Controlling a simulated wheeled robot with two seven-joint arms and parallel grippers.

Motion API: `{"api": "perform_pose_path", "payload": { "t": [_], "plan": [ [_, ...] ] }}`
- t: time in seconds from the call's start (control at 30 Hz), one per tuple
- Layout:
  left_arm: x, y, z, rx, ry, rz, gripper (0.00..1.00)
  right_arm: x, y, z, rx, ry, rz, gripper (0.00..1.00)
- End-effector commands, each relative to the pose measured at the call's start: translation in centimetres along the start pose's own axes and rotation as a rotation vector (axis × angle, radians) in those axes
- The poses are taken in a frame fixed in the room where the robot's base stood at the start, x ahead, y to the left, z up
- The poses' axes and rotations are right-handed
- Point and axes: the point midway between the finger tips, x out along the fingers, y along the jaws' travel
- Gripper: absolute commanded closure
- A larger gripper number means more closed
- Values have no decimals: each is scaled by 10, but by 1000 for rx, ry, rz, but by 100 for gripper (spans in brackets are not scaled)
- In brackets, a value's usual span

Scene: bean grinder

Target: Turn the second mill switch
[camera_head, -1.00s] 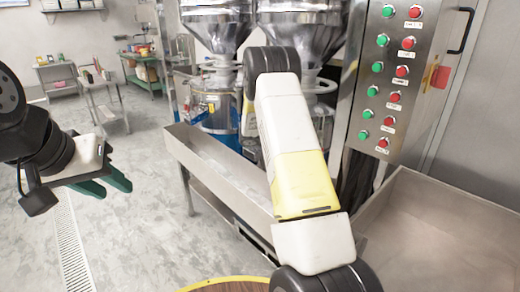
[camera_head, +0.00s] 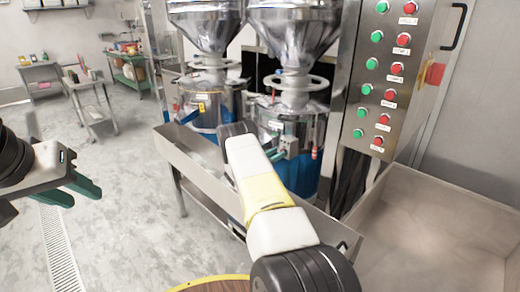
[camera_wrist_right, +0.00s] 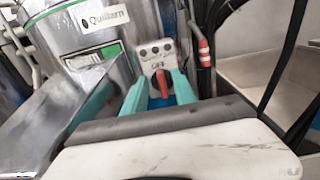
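The second mill (camera_head: 292,118) is a steel drum with a blue lower part under a shiny hopper. In the right wrist view its grey switch box (camera_wrist_right: 157,56) carries a red knob (camera_wrist_right: 162,82) and a row of dark round buttons. My right gripper (camera_wrist_right: 160,90) is open, with one teal finger on each side of the red knob; I cannot tell if they touch it. In the head view the right arm mostly hides the switch, and the right gripper (camera_head: 288,148) is at the mill's front. My left gripper (camera_head: 80,192) is open and empty over the floor at left.
A long steel trough (camera_head: 190,150) runs below the mills. A tall control panel (camera_head: 385,85) with green and red buttons stands to the right, above a steel bin (camera_head: 430,220). Hoses hang beside the switch.

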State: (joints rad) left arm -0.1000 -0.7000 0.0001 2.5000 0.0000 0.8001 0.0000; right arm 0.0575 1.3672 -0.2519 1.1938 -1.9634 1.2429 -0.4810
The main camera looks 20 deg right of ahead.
Motion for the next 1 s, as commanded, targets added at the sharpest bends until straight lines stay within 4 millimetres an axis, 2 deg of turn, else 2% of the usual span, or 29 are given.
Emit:
{"api": "perform_pose_path", "payload": {
  "t": [0.13, 0.43, 0.47, 0.6, 0.63, 1.0],
  "plan": [
    [0, 0, 0, 0, 0, 0, 64, 14, 0, 0, 1, 0, 0, 67],
    [0, 0, 0, 0, 0, 0, 64, 17, 0, 0, 0, 1, 0, 67],
    [0, 0, 0, 0, 0, 0, 64, 17, 0, 0, 0, 1, 0, 69],
    [0, 0, 0, 0, 0, 0, 64, 17, 0, 0, 0, 1, 0, 97],
    [0, 0, 0, 0, 0, 0, 64, 17, 0, 0, 0, 1, 0, 100],
    [0, 0, 0, 0, 0, 0, 64, 17, 0, 0, 19, 0, 1, 100]
  ]
}}
